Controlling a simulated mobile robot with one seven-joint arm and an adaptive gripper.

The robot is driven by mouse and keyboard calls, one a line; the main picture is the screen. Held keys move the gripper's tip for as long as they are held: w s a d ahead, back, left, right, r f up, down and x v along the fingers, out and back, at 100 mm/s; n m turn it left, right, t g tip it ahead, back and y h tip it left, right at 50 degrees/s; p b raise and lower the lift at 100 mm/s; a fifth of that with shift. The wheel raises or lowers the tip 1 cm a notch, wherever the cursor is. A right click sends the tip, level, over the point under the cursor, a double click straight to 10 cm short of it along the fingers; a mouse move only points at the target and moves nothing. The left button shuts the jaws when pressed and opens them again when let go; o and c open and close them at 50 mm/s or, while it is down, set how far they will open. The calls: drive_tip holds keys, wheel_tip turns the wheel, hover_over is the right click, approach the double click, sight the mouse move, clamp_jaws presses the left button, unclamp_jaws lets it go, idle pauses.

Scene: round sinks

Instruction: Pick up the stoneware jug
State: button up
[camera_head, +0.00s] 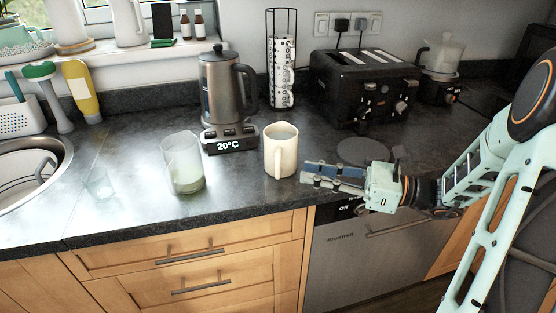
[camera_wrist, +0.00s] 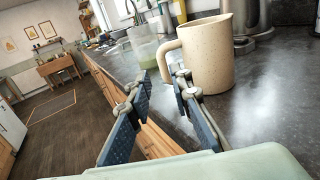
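The stoneware jug (camera_head: 281,152) is cream-coloured and stands upright on the dark worktop, near its front edge. Its handle faces the front in the head view. In the wrist view the jug (camera_wrist: 208,55) stands ahead and to the right, with its handle on the left side. My gripper (camera_head: 304,174) is just right of the jug, near the worktop's front edge. In the wrist view my gripper (camera_wrist: 157,80) has its two fingers apart with nothing between them. The fingers appear short of the handle and I see no clear contact.
A glass (camera_head: 184,163) stands left of the jug. A kettle (camera_head: 222,88) on a base reading 20°C is behind it. A round sink (camera_head: 30,165) is at left. The worktop between glass and sink is clear.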

sight(277, 176)
drive_tip(key=x, duration=0.4)
drive_tip(key=b+x, duration=0.1)
drive_tip(key=x, duration=0.4)
drive_tip(key=shift+f, duration=0.25)
drive_tip(key=shift+d, duration=0.1)
drive_tip(key=shift+c, duration=0.5)
clamp_jaws()
drive_tip(key=shift+r, duration=0.1)
